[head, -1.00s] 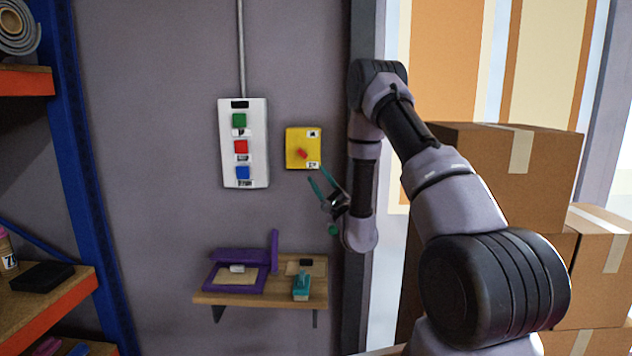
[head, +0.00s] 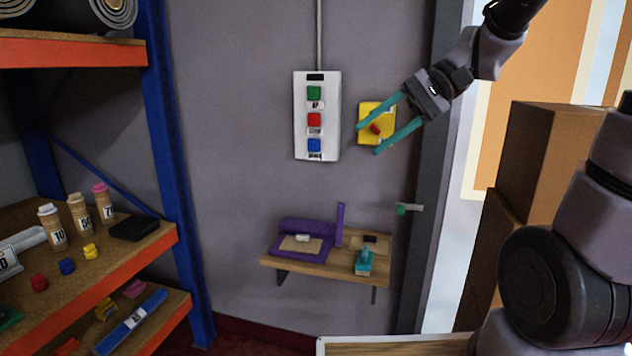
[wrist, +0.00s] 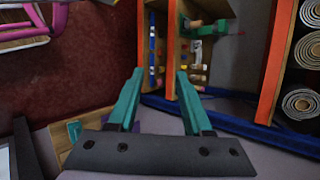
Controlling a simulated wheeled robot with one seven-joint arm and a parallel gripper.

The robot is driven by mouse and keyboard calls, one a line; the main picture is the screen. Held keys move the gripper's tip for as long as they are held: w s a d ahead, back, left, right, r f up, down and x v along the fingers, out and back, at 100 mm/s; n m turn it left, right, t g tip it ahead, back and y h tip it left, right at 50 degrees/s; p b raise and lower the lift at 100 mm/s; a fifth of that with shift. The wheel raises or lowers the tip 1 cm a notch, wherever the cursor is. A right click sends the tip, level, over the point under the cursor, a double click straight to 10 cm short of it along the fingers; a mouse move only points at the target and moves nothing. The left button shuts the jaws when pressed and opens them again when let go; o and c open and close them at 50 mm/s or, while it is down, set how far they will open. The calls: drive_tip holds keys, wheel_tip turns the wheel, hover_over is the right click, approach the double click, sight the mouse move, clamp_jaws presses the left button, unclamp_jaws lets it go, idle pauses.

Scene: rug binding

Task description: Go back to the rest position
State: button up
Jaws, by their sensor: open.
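My gripper (head: 367,139) is open in the head view, its two teal fingers apart with nothing between them. It appears in front of the yellow switch box (head: 364,112) with the red knob, overlapping it in the picture; I cannot tell whether it touches. In the wrist view my gripper (wrist: 155,80) is also open and empty, and the shelf rack (wrist: 172,60) shows beyond the fingertips. My arm reaches in from the upper right of the head view.
A white panel with green, red and blue buttons (head: 301,137) hangs left of the yellow box. A small wooden shelf (head: 318,270) holds a purple frame and a teal stamp. The blue and orange rack (head: 165,130) stands left; cardboard boxes (head: 540,150) stand right.

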drive_tip(key=s+d+r+m+t+h, duration=0.2)
drive_tip(key=d+t+h, duration=0.6)
drive_tip(key=d, duration=0.6)
drive_tip(key=shift+r+h, duration=0.3)
drive_tip(key=shift+r, duration=0.15)
idle(0.5)
